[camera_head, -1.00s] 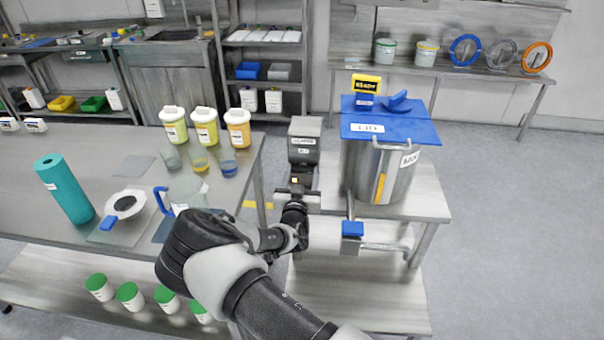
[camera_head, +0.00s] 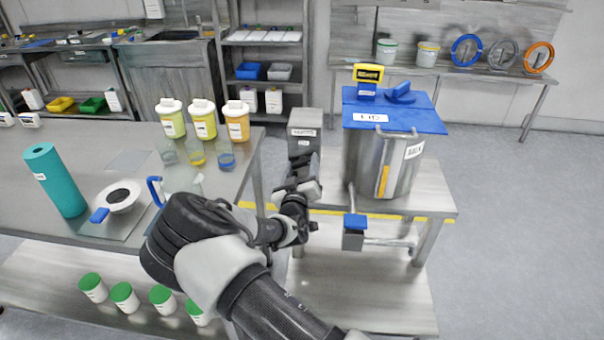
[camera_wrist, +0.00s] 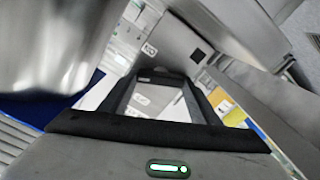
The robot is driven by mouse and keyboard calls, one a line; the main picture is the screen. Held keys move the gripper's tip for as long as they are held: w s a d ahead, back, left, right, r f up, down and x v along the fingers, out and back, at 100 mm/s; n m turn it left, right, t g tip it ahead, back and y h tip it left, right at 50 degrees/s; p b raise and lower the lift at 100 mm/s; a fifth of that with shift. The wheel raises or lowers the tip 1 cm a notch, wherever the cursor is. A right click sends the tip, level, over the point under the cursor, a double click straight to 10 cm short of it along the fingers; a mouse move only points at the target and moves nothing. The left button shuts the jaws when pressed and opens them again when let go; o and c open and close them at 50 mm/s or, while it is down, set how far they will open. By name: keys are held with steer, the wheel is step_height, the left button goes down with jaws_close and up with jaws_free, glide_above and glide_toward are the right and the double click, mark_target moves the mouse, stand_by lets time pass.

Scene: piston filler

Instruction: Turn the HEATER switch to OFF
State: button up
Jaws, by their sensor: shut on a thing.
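The HEATER box (camera_head: 304,128) is a grey unit with a white label, at the left edge of the steel stand beside the metal hopper. My gripper (camera_head: 302,172) is at the lower front of this box and covers the area of its switch. The switch itself is hidden behind the gripper in the head view. In the wrist view the dark fingers (camera_wrist: 160,76) come together at their tips. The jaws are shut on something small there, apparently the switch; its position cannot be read.
The hopper (camera_head: 365,165) with a blue lid (camera_head: 415,119) stands close on the right. A blue-handled valve (camera_head: 356,221) sticks out below it. The left table (camera_head: 85,142) carries bottles, beakers, a jug and a teal cylinder (camera_head: 56,182). Open floor (camera_head: 520,220) lies to the right.

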steer(key=n+b, duration=0.1)
steer(key=n, duration=0.1)
steer(key=n+b, duration=0.1)
steer(key=n, duration=0.1)
steer(key=n+b, duration=0.2)
steer(key=shift+a+f+n, duration=0.1)
steer(key=shift+f+n, duration=0.2)
steer(key=n+b, duration=0.2)
steer(key=n, duration=0.4)
steer(key=shift+b, duration=0.35)
steer(key=o, duration=1)
steer(key=shift+o, duration=0.2)
steer(key=shift+r, duration=0.1)
steer(key=shift+s, duration=0.15)
steer(key=s+p, duration=0.2)
steer(key=s, duration=1.5)
steer(key=shift+a, duration=0.3)
